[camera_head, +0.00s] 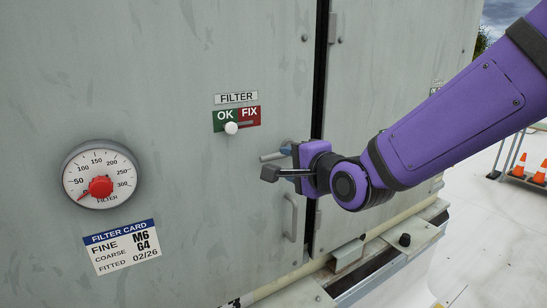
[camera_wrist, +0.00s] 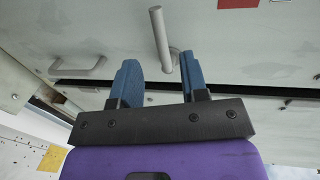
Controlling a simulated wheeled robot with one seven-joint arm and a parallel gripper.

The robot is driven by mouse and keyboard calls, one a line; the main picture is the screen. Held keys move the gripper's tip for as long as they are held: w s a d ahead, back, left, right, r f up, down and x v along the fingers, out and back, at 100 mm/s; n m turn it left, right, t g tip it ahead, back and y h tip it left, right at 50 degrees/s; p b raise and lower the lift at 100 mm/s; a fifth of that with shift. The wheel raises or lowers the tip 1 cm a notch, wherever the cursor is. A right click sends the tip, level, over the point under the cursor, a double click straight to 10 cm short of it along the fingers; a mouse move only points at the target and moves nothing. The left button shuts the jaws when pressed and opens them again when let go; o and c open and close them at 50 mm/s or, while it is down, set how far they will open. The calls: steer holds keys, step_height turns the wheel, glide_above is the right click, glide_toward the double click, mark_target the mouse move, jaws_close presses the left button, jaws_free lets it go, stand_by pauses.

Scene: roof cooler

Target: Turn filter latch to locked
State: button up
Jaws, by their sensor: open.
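The filter latch is a grey metal rod (camera_head: 272,156) on the cabinet panel, pointing left and roughly level in the head view. In the wrist view the rod (camera_wrist: 159,38) stands upright in the picture, and its lower end is between my fingertips, nearer the right one. My gripper (camera_head: 279,160) is close to the panel at the latch, beside the door seam. In the wrist view my gripper (camera_wrist: 158,72) is open, with a gap between its blue fingers. I cannot tell whether a finger touches the rod. The latch's mount is partly hidden by my gripper.
A pull handle (camera_head: 290,217) sits below my gripper. A ledge (camera_head: 375,265) juts out underneath. Orange cones (camera_head: 519,165) stand far right.

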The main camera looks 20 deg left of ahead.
mark_target(275, 157)
steer(key=x, duration=0.7)
steer(key=shift+w+a+f, duration=0.1)
steer(key=shift+w+a, duration=0.05)
steer(key=shift+w, duration=0.1)
jaws_close()
